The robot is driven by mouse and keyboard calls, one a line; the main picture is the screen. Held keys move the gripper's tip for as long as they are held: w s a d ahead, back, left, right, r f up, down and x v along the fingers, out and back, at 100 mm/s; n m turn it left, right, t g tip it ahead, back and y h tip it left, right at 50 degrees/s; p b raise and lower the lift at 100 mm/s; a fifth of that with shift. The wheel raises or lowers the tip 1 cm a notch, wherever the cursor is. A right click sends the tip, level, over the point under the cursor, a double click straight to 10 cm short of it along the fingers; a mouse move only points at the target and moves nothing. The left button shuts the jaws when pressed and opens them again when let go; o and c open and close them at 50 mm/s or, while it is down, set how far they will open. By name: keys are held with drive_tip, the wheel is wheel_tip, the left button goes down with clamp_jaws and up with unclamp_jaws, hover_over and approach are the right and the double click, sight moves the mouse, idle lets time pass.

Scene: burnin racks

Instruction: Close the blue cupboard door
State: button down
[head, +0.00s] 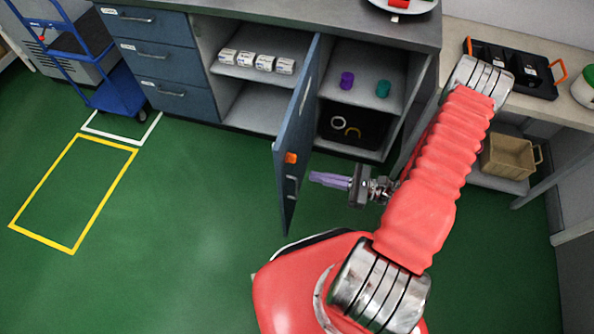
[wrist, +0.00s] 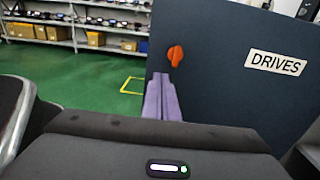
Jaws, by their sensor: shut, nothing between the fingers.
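The blue cupboard door (head: 296,140) stands open, swung out from the cupboard toward me, and shows nearly edge-on in the head view. It has an orange knob (head: 291,158). In the wrist view the door (wrist: 225,95) fills the right half, with the orange knob (wrist: 175,56) and a DRIVES label (wrist: 276,63). My gripper (head: 314,178) has purple fingers, shut and empty, just right of the door in the head view. In the wrist view the fingertips (wrist: 161,80) point at the door below the knob. I cannot tell whether they touch it.
The open cupboard holds white boxes (head: 257,62), a purple cup (head: 347,80), a teal cup (head: 383,88) and a black bin (head: 350,131). Blue drawers (head: 160,58) are to the left. A blue cart (head: 112,92) stands far left. Green floor left of the door is clear.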

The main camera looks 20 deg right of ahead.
sight(284, 170)
drive_tip(key=shift+x, duration=3.85)
